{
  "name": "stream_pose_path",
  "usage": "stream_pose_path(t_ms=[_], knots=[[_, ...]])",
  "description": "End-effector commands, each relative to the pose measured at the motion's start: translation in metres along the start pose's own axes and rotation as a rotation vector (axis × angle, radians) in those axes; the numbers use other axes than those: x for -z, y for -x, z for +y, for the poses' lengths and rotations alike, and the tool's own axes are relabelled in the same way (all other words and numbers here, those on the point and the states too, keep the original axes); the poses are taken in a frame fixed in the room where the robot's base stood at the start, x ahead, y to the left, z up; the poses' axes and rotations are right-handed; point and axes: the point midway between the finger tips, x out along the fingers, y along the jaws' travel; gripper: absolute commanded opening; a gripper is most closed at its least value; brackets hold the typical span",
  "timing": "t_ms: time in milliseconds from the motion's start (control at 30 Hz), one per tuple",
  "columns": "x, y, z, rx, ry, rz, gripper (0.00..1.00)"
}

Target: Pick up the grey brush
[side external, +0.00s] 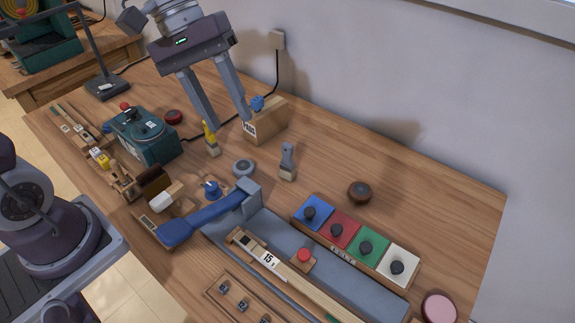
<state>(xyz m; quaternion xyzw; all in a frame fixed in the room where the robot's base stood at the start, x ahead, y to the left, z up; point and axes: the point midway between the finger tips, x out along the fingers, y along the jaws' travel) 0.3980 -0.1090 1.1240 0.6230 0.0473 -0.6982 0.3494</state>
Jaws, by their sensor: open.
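The grey brush (288,162) stands on the wooden table right of centre, with a grey handle on top and a pale bristle end at the table. A similar brush with a yellow handle (211,139) stands to its left. My gripper (231,124) is open and empty, pointing down above the table. Its fingertips show up and to the left of the grey brush, apart from it, and nearer in the picture to the yellow brush. Nothing hides the grey brush.
A wooden block with a label (266,121) stands behind the brushes. A small round grey piece (243,168) lies left of the grey brush, and a dark round knob (360,192) right. A coloured button board (341,234) and blue-grey tray (330,265) lie in front. The far right table is clear.

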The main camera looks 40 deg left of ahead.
Motion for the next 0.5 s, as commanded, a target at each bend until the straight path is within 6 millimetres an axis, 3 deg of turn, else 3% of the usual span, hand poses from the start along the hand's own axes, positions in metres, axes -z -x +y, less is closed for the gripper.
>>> stream_pose_path(t_ms=[133, 300, 400, 500], knots=[[0.075, -0.057, 0.025, -0.155, 0.391, -0.268, 0.41], [0.153, -0.124, 0.026, -0.333, 0.809, -0.515, 0.41], [0.179, -0.150, 0.019, -0.401, 0.964, -0.598, 0.41], [0.191, -0.163, 0.016, -0.434, 1.033, -0.633, 0.41]])
